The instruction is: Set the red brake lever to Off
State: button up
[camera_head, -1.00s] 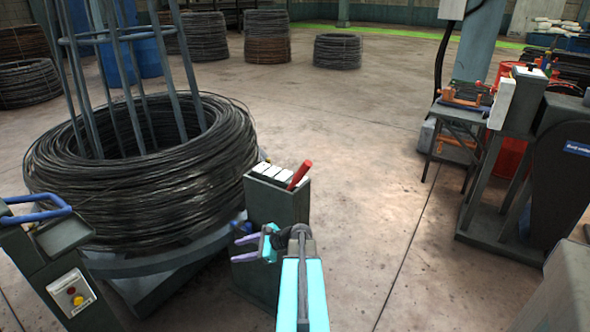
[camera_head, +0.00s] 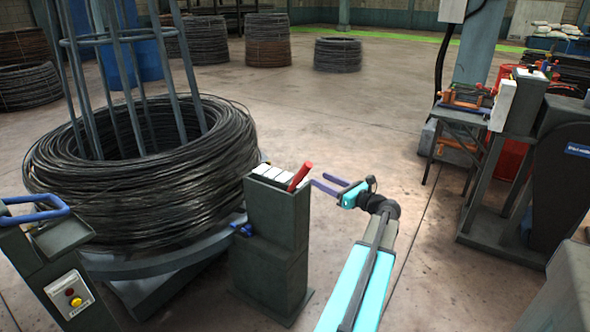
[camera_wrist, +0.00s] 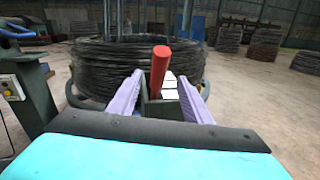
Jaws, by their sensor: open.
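The red brake lever (camera_head: 300,176) sticks up at a tilt from the right end of the top of a dark grey pedestal (camera_head: 276,222), beside white plates (camera_head: 274,177). My gripper (camera_head: 325,184) is open, just right of the lever and at about its height, with its purple fingers pointing left toward it. In the wrist view the red lever (camera_wrist: 160,70) stands between the two open fingers (camera_wrist: 158,98), beyond or near their tips. I cannot tell whether they touch it. White plates and the dark pedestal top show behind and below the lever.
A large black wire coil (camera_head: 140,170) on a turntable with upright bars stands left of the pedestal. A control post (camera_head: 70,290) with a blue handle is at the lower left. Machinery (camera_head: 500,170) stands at right. The floor between is clear.

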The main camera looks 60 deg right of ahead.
jog(key=shift+w, duration=0.1)
jog(key=w, duration=0.4)
jog(key=w+d, duration=0.1)
jog(key=w, duration=0.4)
jog(key=w+d, duration=0.1)
jog(key=w, duration=0.3)
jog(key=shift+w+d+p, duration=0.2)
jog(key=shift+w+p, duration=0.05)
jog(key=shift+p, duration=0.15)
grip_shut()
